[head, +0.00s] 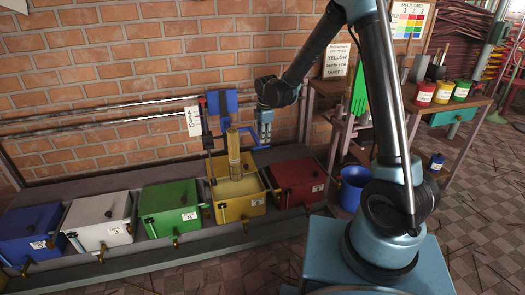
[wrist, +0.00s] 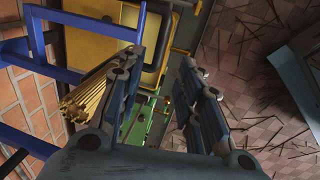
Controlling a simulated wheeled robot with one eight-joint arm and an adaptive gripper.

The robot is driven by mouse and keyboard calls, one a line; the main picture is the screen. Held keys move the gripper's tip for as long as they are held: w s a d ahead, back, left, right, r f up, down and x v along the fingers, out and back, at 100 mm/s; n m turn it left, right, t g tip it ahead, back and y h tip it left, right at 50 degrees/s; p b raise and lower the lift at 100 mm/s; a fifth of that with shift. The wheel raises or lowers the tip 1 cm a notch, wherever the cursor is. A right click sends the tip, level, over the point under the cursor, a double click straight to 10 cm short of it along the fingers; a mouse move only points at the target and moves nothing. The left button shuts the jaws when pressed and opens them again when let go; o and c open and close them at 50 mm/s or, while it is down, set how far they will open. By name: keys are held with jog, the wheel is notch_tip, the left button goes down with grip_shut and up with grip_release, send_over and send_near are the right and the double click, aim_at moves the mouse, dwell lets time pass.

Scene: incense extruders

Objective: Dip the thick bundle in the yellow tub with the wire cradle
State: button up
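The thick bundle (head: 234,150) of tan sticks stands upright over the yellow tub (head: 252,205), its lower end at the yellow contents. In the wrist view the bundle (wrist: 92,88) lies left of the left finger, outside the gap between the fingers. A blue frame (head: 262,149), apparently the cradle, is beside the bundle; its blue bars (wrist: 75,22) also cross the left of the wrist view. My gripper (head: 265,132) is right of the bundle's top. In the wrist view my gripper (wrist: 162,68) is open, with nothing between its fingers. Whether a finger touches the bundle is unclear.
Blue (head: 30,232), white (head: 100,218), green (head: 168,207) and red (head: 298,182) tubs share the low bench. A dark post (head: 207,130) stands left of the bundle. A blue bucket (head: 354,184) and a side table with paint pots (head: 443,92) are at right.

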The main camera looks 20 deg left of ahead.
aim_at(262, 152)
jog(key=f, duration=0.3)
jog(key=w+f, duration=0.1)
jog(key=f, duration=0.2)
jog(key=a+f, duration=0.1)
jog(key=f, duration=0.2)
jog(key=shift+w+f, duration=0.15)
jog(key=shift+w, duration=0.1)
grip_shut()
